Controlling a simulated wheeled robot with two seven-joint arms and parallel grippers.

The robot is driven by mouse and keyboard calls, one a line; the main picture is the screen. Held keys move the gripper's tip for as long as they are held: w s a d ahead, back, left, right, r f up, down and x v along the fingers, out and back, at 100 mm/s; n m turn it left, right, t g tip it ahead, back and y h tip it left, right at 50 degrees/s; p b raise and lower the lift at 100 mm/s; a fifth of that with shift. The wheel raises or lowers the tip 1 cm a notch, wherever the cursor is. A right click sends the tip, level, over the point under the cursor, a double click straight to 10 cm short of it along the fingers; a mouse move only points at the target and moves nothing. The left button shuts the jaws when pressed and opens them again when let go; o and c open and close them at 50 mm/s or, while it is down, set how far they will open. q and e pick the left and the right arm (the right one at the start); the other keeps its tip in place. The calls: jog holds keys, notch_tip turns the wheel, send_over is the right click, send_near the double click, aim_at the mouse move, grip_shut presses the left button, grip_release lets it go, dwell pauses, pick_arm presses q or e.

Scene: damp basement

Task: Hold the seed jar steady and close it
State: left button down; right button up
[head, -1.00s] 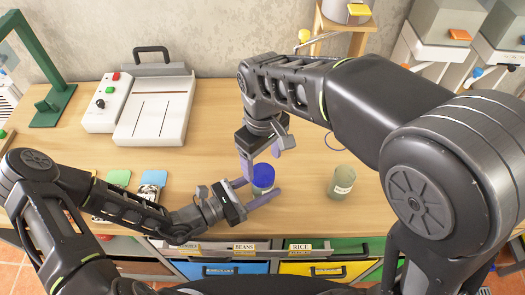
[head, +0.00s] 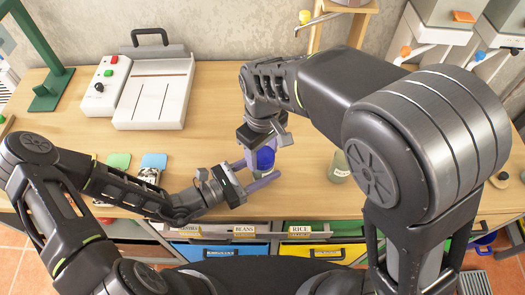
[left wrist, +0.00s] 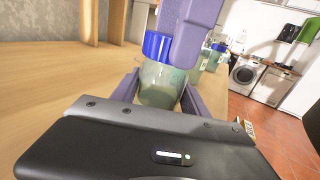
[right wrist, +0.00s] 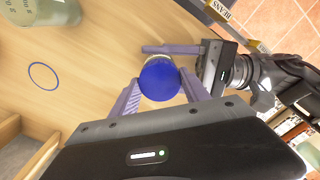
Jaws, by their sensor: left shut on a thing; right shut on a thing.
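The seed jar is a small clear jar with greenish contents; its body (left wrist: 160,84) shows in the left wrist view, upright on the wooden bench. Its blue lid (right wrist: 160,81) sits on its top and also shows in the head view (head: 265,158). My left gripper (head: 262,172) is shut around the jar's body, low, from the left. My right gripper (right wrist: 158,88) comes from above and is shut on the blue lid, one finger on each side. The right fingers hide part of the lid in the head and left wrist views. I cannot tell how far the lid is turned.
A second greenish jar (head: 338,168) stands to the right on the bench. A blue ring (right wrist: 31,70) lies flat nearby. A white device (head: 153,98) with a handle and a control box (head: 107,83) stand at the back left. Labelled drawers (head: 221,250) line the front edge.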

jog(key=c, duration=0.9)
jog(key=o, duration=1.6)
jog(key=shift+r, duration=0.1)
pick_arm(q)
jog(key=shift+c, duration=2.4)
grip_release()
pick_arm(e)
notch_tip(320, 180, up, 12)
jog(key=shift+f, duration=0.1)
